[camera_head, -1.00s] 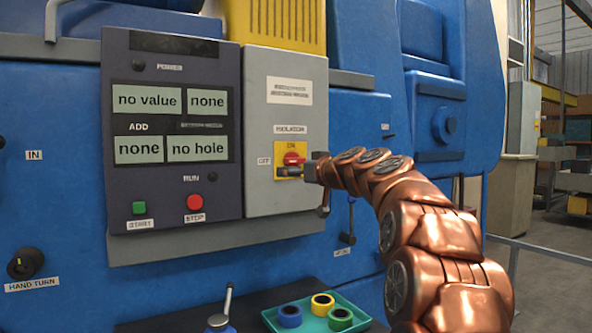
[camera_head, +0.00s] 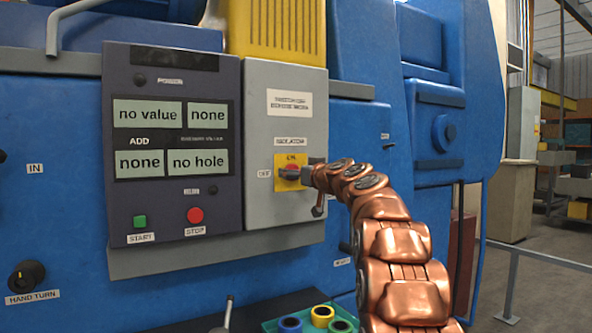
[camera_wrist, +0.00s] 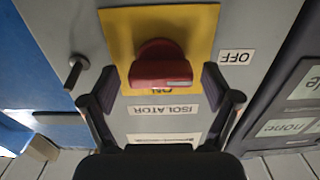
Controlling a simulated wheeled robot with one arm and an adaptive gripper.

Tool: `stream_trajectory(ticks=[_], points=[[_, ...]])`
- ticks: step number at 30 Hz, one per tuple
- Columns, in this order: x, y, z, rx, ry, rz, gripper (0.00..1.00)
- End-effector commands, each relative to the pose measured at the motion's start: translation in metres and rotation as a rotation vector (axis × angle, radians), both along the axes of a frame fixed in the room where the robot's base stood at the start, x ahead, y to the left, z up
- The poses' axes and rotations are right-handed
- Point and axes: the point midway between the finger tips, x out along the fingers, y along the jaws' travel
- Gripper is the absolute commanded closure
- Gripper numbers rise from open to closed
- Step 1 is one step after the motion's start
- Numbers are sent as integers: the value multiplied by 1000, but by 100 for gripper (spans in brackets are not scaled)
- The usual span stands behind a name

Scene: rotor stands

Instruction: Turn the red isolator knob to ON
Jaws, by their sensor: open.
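The red isolator knob (camera_head: 289,172) sits on a yellow plate (camera_head: 281,184) on the grey box. ON is printed above it and an OFF label (camera_head: 264,173) is to its left. My gripper (camera_head: 306,173) reaches it from the right and partly covers it. In the wrist view, which is upside down, the knob (camera_wrist: 160,62) lies between and slightly beyond the fingertips of my gripper (camera_wrist: 160,86). The fingers are apart, one on each side, with visible gaps to the knob. The knob partly hides the ON print. I cannot tell exactly which way its handle points.
A dark panel (camera_head: 125,80) with displays, a green start button (camera_head: 140,221) and a red stop button (camera_head: 194,215) is left of the box. A lever (camera_head: 318,206) hangs below right of the knob. A green tray (camera_head: 270,326) with coloured rings is below.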

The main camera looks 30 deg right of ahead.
Motion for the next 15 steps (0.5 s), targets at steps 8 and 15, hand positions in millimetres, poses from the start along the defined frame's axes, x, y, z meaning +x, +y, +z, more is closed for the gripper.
stream_trajectory(ticks=[8, 15], points=[[7, 0, -2, 0, 2, 1, 12], [7, 0, -2, 1, 2, 1, 20]])
